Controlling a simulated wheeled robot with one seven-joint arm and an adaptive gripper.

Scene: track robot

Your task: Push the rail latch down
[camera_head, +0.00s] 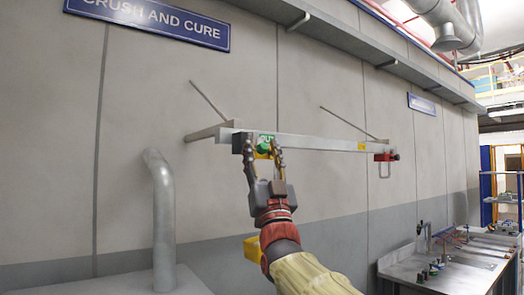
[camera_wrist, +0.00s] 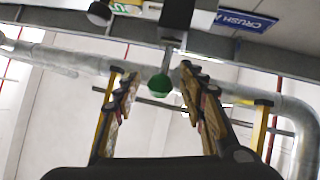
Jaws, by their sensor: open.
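A pale metal rail (camera_head: 320,143) runs level along the wall on brackets. Near its left end is a green part (camera_head: 264,147), partly hidden by my fingers. In the wrist view a green ball-shaped knob (camera_wrist: 161,86) hangs on a thin stem below a grey block with green on it. I cannot tell for certain which part is the latch. My gripper (camera_head: 262,148) points up at the rail's left end, fingers spread. In the wrist view my gripper (camera_wrist: 158,80) has one finger on each side of the knob, with gaps; contact is not visible.
A red fitting (camera_head: 386,157) with a hanging loop sits at the rail's right end. A grey bent pipe (camera_head: 163,215) rises at left from a light surface. A metal workbench (camera_head: 450,262) stands at lower right. The wall is close behind the rail.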

